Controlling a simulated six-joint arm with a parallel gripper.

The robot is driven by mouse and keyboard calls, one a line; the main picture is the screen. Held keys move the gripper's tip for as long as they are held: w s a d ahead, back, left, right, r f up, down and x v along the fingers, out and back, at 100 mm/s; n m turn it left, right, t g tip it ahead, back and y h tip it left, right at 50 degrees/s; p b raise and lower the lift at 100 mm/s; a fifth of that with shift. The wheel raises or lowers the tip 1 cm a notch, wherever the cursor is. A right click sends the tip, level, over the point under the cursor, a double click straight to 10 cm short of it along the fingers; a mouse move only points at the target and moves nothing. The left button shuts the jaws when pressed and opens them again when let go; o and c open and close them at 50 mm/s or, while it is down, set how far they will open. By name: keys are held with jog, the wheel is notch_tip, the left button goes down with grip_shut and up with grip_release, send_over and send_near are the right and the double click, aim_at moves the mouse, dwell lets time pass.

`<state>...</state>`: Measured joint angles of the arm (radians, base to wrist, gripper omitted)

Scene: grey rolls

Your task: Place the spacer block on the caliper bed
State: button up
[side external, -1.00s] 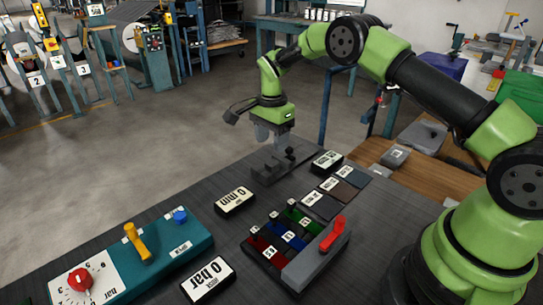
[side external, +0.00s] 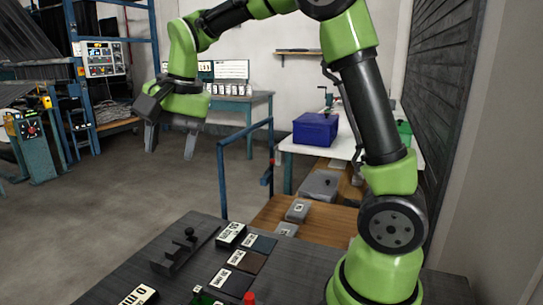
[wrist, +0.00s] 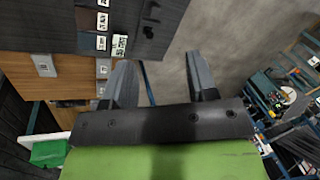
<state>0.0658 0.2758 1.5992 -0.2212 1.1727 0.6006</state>
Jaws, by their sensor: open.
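My gripper (side external: 170,151) is open and empty, raised in the air well above the table's far edge. Its two fingers stand wide apart in the wrist view (wrist: 158,64). The dark grey caliper bed (side external: 178,257), a long low base with a small black knob, lies on the table below it. Part of it shows at the top of the wrist view (wrist: 151,22). A black block with a white label (side external: 230,235) stands just right of the bed, apart from it. I cannot tell for sure which piece is the spacer block.
Flat labelled tiles (side external: 245,263) lie in a row on the dark table. A black display block (side external: 138,297) and a red handle (side external: 249,298) are cut by the lower edge. A wooden bench (side external: 330,218) with grey boxes stands behind, and a blue rail (side external: 246,160) beyond the table.

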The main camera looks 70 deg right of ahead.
jog(key=s+a+r+n+t, duration=0.1)
jog(key=s+n, duration=0.3)
jog(key=s, duration=0.5)
jog(key=s+a+n+t+y, duration=0.1)
jog(key=s+a+n+t, duration=0.1)
jog(key=s, duration=0.8)
jog(key=shift+s+a+r+n+t, duration=0.3)
jog(key=shift+n+t, duration=0.2)
jog(key=shift+n, duration=0.4)
